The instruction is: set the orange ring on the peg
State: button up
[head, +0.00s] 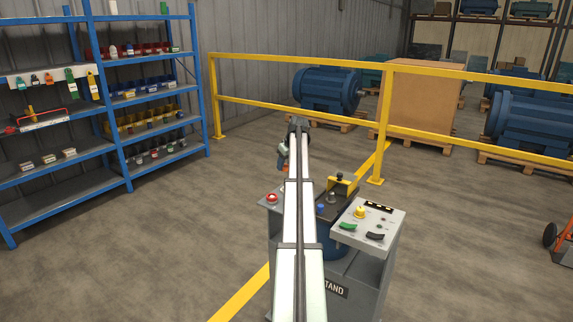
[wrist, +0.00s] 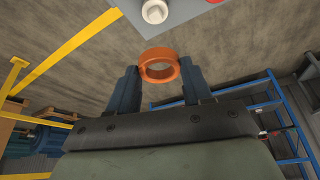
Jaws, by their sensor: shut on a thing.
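The orange ring (wrist: 158,53) shows in the wrist view between the tips of my gripper (wrist: 160,76). The two dark blue fingers are shut on it from either side, and its hole is visible and empty. A pale round peg-like post (wrist: 154,11) stands on a grey plate at the top edge of the wrist view, beyond the ring and apart from it. In the head view my arm covers the middle of the picture.
The grey stand (head: 347,273) is partly behind my arm. Blue shelves (head: 125,150) stand left, with open floor between.

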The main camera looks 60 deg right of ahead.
jog(key=shift+f, duration=0.1)
jog(key=shift+f, duration=2.35)
jog(key=shift+f, duration=0.45)
jog(key=shift+f, duration=0.35)
jog(key=shift+f, duration=1.6)
dwell(1.7)
jog(key=o, duration=1.2)
jog(key=shift+o, duration=0.3)
jog(key=o, duration=0.3)
